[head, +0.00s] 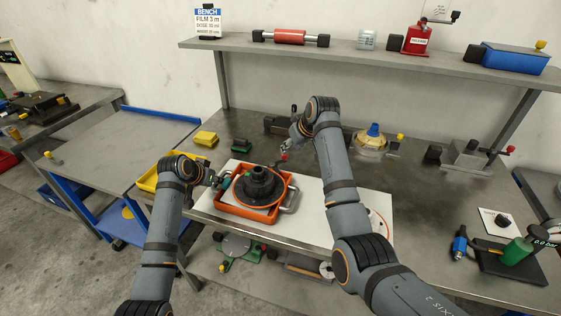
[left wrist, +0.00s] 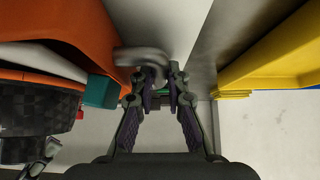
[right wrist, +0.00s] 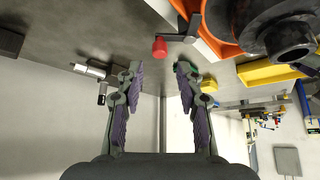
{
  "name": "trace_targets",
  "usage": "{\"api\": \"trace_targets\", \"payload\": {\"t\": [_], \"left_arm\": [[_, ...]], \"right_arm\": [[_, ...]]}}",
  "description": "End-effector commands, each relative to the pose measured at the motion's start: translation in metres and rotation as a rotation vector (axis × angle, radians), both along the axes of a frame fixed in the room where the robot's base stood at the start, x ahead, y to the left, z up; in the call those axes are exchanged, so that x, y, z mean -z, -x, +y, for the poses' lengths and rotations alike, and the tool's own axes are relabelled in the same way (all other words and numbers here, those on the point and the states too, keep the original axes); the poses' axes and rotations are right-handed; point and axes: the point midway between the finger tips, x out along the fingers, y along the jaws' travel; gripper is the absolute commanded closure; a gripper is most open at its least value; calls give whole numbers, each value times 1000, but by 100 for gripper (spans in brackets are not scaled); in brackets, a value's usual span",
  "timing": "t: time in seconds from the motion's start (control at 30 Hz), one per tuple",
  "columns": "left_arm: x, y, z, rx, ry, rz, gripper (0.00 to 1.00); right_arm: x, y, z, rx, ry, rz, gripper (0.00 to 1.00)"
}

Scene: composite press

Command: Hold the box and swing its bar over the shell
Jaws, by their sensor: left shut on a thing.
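The box (head: 238,209) is a shallow orange tray on a white board on the bench, with grey loop handles. The black round shell (head: 258,186) sits in it. The bar (right wrist: 182,38) is dark with a red knob (right wrist: 160,47), which stands at the box's far edge in the head view (head: 284,157). My left gripper (head: 218,181) is at the box's left side, shut on a grey handle (left wrist: 148,58); its fingertips partly hide the handle. My right gripper (right wrist: 160,78) is open and empty, with the knob beyond its fingertips, apart from them.
A yellow bin (head: 148,181) stands left of the box. Yellow (head: 206,138) and green (head: 241,145) blocks lie behind it. A blue-topped amber vessel (head: 372,140) stands behind my right arm. The shelf (head: 345,47) crosses above the bench.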

Motion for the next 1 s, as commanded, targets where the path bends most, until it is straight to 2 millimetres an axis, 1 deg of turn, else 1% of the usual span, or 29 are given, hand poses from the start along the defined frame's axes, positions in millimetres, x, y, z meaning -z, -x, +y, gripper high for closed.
{"api": "trace_targets", "payload": {"t": [0.17,0.5,0.63,0.8,1.0], "left_arm": [[1,0,0,0,1,2,100],[1,0,0,0,1,2,100],[1,0,0,0,1,2,100],[1,0,0,0,1,2,100],[1,0,0,0,1,2,100]], "right_arm": [[4,-2,1,-5,1,-1,63],[41,-25,13,-2,2,1,63],[52,-32,16,-2,3,0,63],[58,-35,18,-1,2,0,63],[58,-35,18,-1,2,-1,63]]}}
